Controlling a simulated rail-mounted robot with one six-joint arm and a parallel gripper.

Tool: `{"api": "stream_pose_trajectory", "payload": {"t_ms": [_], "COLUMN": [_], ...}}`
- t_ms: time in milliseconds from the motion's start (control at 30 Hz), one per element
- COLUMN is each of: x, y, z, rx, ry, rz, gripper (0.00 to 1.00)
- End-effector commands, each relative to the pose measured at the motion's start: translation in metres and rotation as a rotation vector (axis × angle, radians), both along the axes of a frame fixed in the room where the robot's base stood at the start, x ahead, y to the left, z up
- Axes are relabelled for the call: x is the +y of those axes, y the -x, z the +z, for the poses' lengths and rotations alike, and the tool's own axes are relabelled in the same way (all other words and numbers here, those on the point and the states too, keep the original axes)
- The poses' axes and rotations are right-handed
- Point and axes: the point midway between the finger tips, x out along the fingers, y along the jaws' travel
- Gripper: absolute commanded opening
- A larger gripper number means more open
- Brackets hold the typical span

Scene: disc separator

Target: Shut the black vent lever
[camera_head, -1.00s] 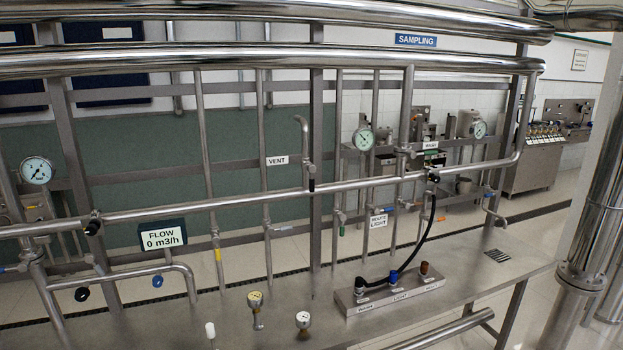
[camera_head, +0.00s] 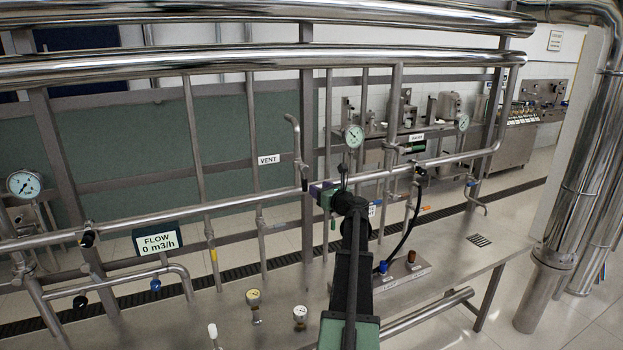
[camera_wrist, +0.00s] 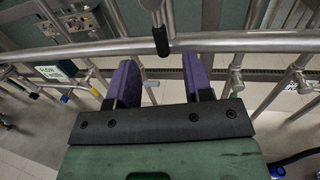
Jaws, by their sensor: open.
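The black vent lever (camera_head: 304,184) hangs straight down, in line with the thin vertical vent pipe (camera_head: 296,143), just right of the VENT sign (camera_head: 269,160). In the wrist view the lever (camera_wrist: 161,41) shows clearly, upright in front of the horizontal steel pipe. My gripper (camera_head: 319,187) is close to the lever, on its right in the head view. In the wrist view my gripper (camera_wrist: 157,74) is open, its two purple fingers apart and empty. The lever appears beyond the fingertips, roughly midway between them; touching cannot be seen.
A horizontal steel pipe (camera_head: 200,219) runs behind the lever. The flow display (camera_head: 158,240) reads 0 m3/h. Other valves have a yellow handle (camera_head: 213,254) and an orange handle (camera_head: 438,208). A hose block (camera_head: 405,279) stands on the steel bench, partly hidden by my arm.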

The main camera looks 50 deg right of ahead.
Motion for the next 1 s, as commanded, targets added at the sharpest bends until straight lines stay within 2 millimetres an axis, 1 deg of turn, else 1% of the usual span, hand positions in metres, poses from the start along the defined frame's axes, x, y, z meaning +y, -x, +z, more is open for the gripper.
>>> {"api": "stream_pose_trajectory", "payload": {"t_ms": [67,167,400,533,667,867,900,1000], "x": [-0.001,-0.006,-0.025,-0.031,-0.033,-0.033,-0.033,-0.033], "y": [-0.004,-0.018,-0.072,-0.094,-0.103,-0.104,-0.104,-0.103], "z": [0.000,0.000,0.000,0.000,0.000,0.000,0.000,0.000], "rx": [0.002,0.002,0.004,0.004,0.004,0.004,0.004,0.004], "ry": [0.002,0.003,0.005,0.006,0.006,0.006,0.006,0.006], "rz": [0.002,0.004,0.005,0.006,0.004,0.004,0.004,0.004], "gripper": [0.46,0.46,0.46,0.46,0.46,0.46,0.45,0.30]}}
